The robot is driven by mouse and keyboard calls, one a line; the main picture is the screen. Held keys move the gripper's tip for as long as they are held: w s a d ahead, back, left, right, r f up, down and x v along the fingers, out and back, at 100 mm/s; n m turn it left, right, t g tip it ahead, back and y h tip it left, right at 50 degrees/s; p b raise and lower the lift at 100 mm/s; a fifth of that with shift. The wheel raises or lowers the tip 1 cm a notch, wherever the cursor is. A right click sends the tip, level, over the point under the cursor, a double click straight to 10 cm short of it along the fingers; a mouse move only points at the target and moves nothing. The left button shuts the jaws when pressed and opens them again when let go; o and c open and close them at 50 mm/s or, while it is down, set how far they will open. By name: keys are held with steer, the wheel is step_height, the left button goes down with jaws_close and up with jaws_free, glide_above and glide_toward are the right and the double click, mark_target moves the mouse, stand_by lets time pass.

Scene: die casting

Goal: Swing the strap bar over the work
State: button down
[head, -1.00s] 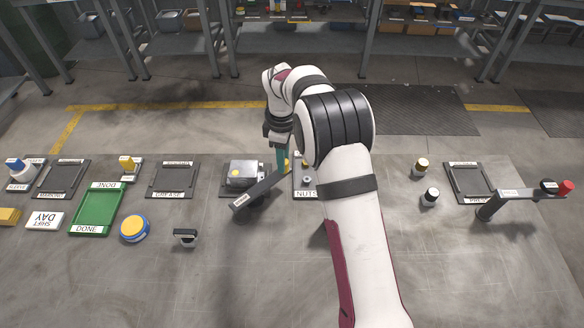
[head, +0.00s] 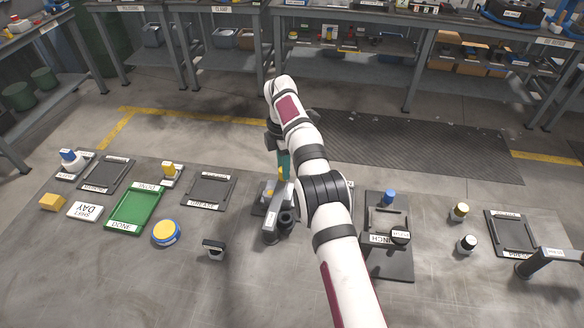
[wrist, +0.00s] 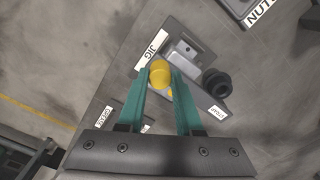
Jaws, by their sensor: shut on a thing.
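The strap bar (head: 272,218) is a grey bar with a white label, also visible in the wrist view (wrist: 217,113). A yellow knob (wrist: 160,70) stands at its far end. My gripper (wrist: 160,75) has its green fingers shut on this knob; in the head view it (head: 284,165) is at the bar's far end. The work, a light grey block (wrist: 186,52), sits on the dark jig plate (wrist: 165,40) beneath the bar end and knob. The bar, knob and fingers hide part of the work. I cannot tell how squarely the bar crosses it.
A dark ringed post (wrist: 214,82) stands beside the bar. The green done tray (head: 133,208) and a blue-yellow round item (head: 166,233) are to the left. A dark fixture with a blue knob (head: 388,197) is right of my arm.

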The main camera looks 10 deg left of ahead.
steer(key=shift+a+n, duration=0.4)
steer(key=shift+a, duration=0.15)
steer(key=c, duration=0.6)
jaws_free()
